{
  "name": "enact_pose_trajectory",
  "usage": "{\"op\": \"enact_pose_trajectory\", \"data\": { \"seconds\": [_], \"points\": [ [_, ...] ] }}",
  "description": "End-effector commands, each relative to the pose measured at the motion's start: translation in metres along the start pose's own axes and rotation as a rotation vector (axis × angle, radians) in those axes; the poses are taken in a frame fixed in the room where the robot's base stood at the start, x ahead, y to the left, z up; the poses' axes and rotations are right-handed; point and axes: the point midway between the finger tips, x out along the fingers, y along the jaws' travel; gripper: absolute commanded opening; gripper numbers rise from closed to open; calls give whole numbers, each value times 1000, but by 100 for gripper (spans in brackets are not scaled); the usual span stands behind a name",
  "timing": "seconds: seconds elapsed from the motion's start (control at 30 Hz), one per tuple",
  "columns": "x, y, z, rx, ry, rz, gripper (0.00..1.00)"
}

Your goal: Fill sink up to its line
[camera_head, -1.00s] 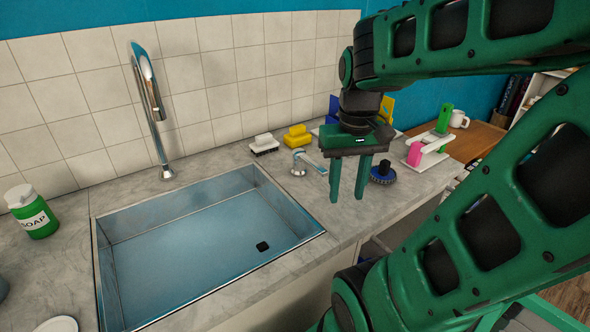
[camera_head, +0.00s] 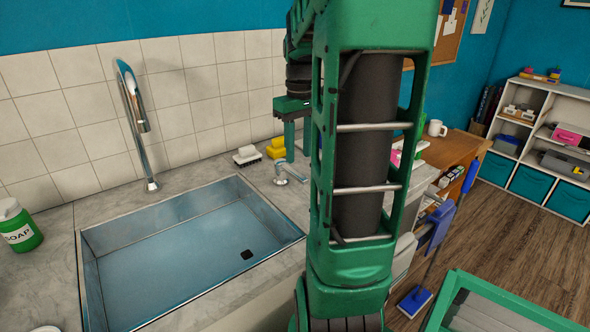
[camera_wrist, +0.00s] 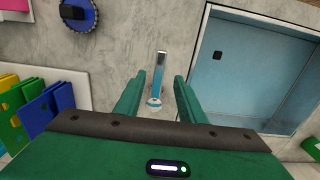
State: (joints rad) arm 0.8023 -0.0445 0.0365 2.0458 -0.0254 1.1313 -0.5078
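The sink (camera_head: 180,250) is a rectangular metal basin set in the counter, with a dark square drain (camera_head: 246,254). Its floor looks bluish; I cannot tell whether it holds water, and I make out no fill line. A tall curved chrome faucet (camera_head: 140,125) stands behind it. The faucet handle (camera_head: 281,179) is to the right of the sink, and in the wrist view the handle (camera_wrist: 157,80) shows a light blue bar. My gripper (camera_wrist: 160,76) is open, its fingers on either side of the handle and apart from it. My arm partly hides the gripper in the head view.
A green soap bottle (camera_head: 18,226) stands left of the sink. The wrist view shows a blue round brush (camera_wrist: 78,14) and colored boards (camera_wrist: 45,110).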

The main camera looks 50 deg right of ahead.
Motion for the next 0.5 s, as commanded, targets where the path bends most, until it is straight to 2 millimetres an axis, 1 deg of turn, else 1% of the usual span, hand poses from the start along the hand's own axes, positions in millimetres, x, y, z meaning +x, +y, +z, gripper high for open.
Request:
{"op": "enact_pose_trajectory", "data": {
  "seconds": [0.03,0.2,0.33,0.5],
  "points": [
    [11,0,1,2,-4,-2,36],
    [38,0,1,3,-3,-1,36],
    [53,1,1,3,-2,-1,36],
    [62,1,1,2,0,0,36]
  ]
}}
